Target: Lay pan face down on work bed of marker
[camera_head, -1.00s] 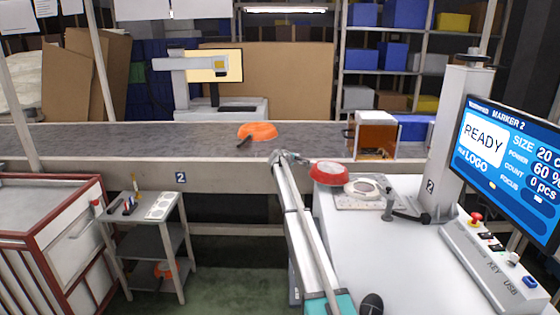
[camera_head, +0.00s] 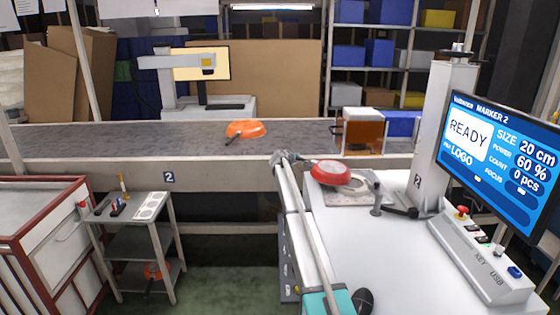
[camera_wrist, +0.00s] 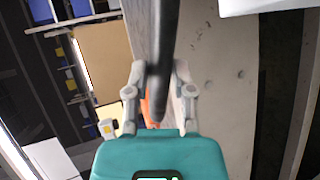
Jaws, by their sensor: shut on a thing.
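A red pan (camera_head: 331,172) is at the far end of the marker bench in the head view. My gripper (camera_head: 284,158) is shut on its handle, left of the pan body. In the wrist view my gripper (camera_wrist: 158,88) closes around the dark handle (camera_wrist: 165,40); the pan body is out of that view. The pan is over the left part of the marker's pale work bed (camera_head: 352,199) and hides some of it. I cannot tell surely which face is down or how large the gap to the bed is. The marker screen (camera_head: 497,155) reads READY.
The marker column (camera_head: 444,130) and a small dark lever post (camera_head: 377,198) stand right of the bed. An orange pan (camera_head: 246,129) lies on the conveyor (camera_head: 80,138). An orange-brown box (camera_head: 363,134) stands behind the pan. A small cart (camera_head: 150,207) is at left.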

